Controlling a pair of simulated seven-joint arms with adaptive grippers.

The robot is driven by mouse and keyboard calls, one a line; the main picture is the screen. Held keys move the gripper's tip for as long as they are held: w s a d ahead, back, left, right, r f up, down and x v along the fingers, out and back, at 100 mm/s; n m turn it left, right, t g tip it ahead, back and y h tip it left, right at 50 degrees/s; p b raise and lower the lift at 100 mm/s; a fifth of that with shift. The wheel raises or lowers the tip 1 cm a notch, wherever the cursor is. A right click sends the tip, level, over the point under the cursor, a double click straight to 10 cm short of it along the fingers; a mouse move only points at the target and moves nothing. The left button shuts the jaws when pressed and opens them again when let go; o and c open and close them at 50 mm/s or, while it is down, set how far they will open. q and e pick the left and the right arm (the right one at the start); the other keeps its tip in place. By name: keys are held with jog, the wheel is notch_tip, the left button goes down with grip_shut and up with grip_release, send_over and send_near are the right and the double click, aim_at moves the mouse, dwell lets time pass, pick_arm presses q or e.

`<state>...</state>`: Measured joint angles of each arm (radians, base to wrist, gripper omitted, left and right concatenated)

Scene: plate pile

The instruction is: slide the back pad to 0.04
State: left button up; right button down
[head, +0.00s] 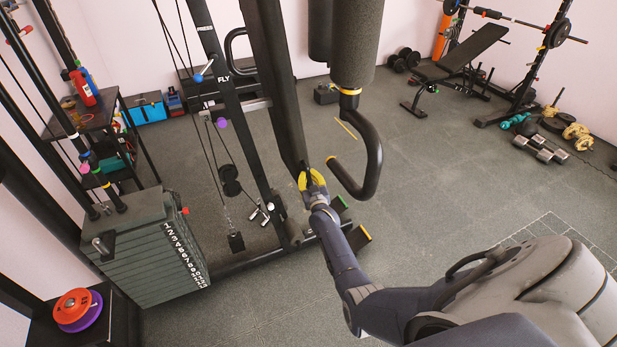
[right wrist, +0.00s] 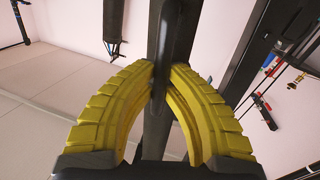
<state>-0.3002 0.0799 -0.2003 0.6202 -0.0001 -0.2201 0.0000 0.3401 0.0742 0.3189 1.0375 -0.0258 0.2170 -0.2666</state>
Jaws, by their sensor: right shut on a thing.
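The back pad appears to be the long, dark, upright slab (head: 277,85) of the fly machine, in the middle of the head view. My right gripper (head: 312,178), with yellow fingers, is at the lower end of this slab. In the right wrist view its ribbed yellow fingers (right wrist: 160,82) close from both sides on a narrow dark bar (right wrist: 158,125), which seems to be part of the back pad. The fingers hide the contact itself. My left gripper is in neither view.
A padded roller (head: 358,45) with a curved black handle (head: 374,150) hangs just right of my right gripper. A weight stack (head: 150,250) stands at the left. A bench (head: 470,48) and dumbbells (head: 540,148) are at the right.

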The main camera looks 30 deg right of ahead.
jog(key=a, duration=0.4)
jog(key=shift+w, duration=0.3)
jog(key=c, duration=1.4)
grip_release()
jog(key=shift+s, duration=0.1)
jog(key=v, duration=1.2)
